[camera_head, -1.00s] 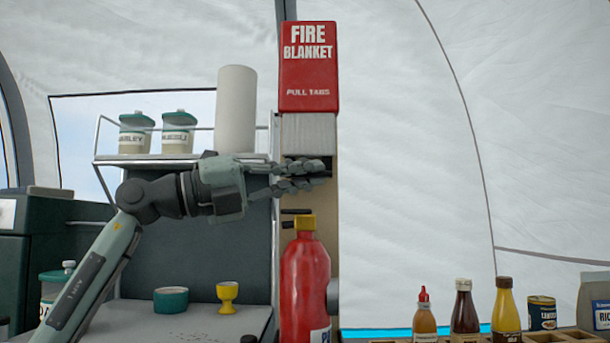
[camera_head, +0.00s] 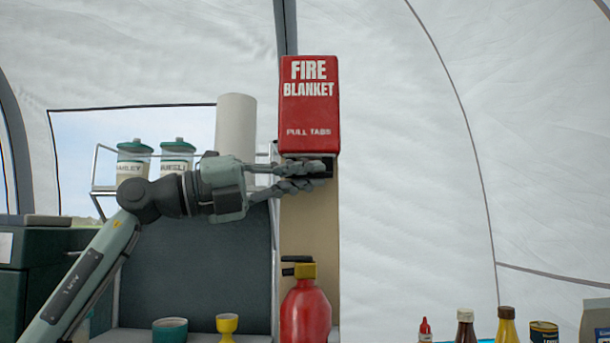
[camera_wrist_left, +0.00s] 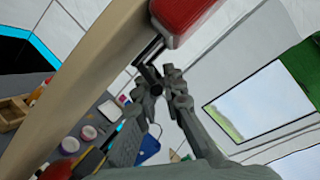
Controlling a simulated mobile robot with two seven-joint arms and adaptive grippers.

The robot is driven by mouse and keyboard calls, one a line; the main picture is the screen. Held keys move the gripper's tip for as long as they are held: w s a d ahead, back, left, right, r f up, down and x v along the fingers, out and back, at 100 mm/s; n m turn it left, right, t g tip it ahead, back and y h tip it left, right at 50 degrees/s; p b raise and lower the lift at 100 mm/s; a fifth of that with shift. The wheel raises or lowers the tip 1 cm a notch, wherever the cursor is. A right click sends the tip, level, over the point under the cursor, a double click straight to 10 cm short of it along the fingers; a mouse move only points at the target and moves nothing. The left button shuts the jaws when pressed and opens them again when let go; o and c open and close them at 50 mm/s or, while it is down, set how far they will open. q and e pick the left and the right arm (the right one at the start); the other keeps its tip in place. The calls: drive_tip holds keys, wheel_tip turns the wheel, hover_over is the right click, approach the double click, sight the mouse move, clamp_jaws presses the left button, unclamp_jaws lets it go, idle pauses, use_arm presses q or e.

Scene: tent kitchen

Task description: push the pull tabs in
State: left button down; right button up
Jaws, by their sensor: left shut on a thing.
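The red fire blanket box (camera_head: 309,104), lettered "FIRE BLANKET" and "PULL TABS", is mounted on a tan upright panel (camera_head: 310,215). My left gripper (camera_head: 312,176) is directly under the box, its fingers shut on the black pull tabs (camera_head: 328,161). The tabs sit right at the box's lower edge, and no white blanket shows below it. In the left wrist view the box's lower end (camera_wrist_left: 184,14) is at the top, with the dark tabs (camera_wrist_left: 150,48) running from it to the fingertips. My right gripper is out of view.
A red extinguisher (camera_head: 305,312) stands below the box. Left of the panel are a paper roll (camera_head: 236,135) and two lidded jars (camera_head: 133,160) on a rack. A yellow egg cup (camera_head: 228,324) and several bottles (camera_head: 465,328) stand lower. Right of the box is open tent wall.

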use_arm(q)
drive_tip(key=c, duration=1.6)
unclamp_jaws()
drive_tip(key=shift+r, duration=0.4)
drive_tip(key=shift+f, duration=0.1)
drive_tip(key=shift+a+f, duration=0.1)
drive_tip(key=v, duration=1.2)
